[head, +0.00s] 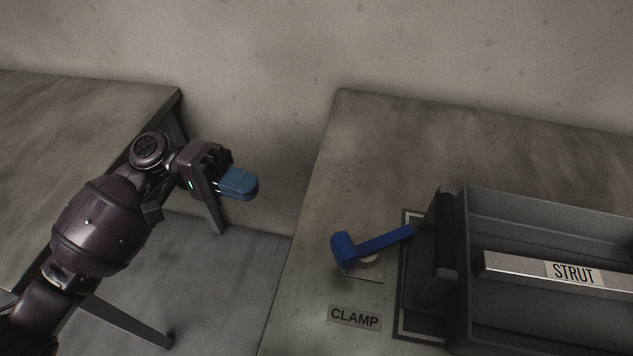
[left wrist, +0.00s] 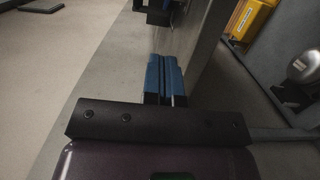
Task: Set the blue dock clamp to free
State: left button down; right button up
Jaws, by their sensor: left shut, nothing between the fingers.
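The blue dock clamp (head: 372,243) is a lever with a thick upright knob at its left end. It sits on a small pale base plate on the right table, above a label reading CLAMP (head: 354,317). Its arm points right and slightly up, its tip reaching the edge of the dark-framed dock by the grey crate. My left gripper (head: 243,184) has blue fingers and is shut and empty, over the gap between the tables, left of and apart from the clamp. In the left wrist view its fingers (left wrist: 165,76) lie together. My right gripper is not in view.
A grey crate (head: 461,270) stands on the right table (head: 352,131), with a bar labelled STRUT (head: 573,273) in it. Another table (head: 60,110) is at left. The left wrist view shows a yellow object (left wrist: 251,18) at upper right. The space between gripper and clamp is clear.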

pick_arm(q)
send_near(342, 233)
jog(key=shift+g, duration=0.3)
jog(key=w+d, duration=0.1)
jog(key=d, duration=0.1)
jog(key=w+d+f, duration=0.1)
jog(key=d, duration=0.1)
jog(key=shift+w+f, duration=0.15)
jog(key=shift+f, duration=0.1)
jog(key=s, duration=0.1)
jog(key=s+d, duration=0.1)
jog(key=shift+s+d, duration=0.25)
jog(key=shift+s, duration=0.15)
jog(key=shift+s+d, duration=0.25)
jog(key=shift+s, duration=0.2)
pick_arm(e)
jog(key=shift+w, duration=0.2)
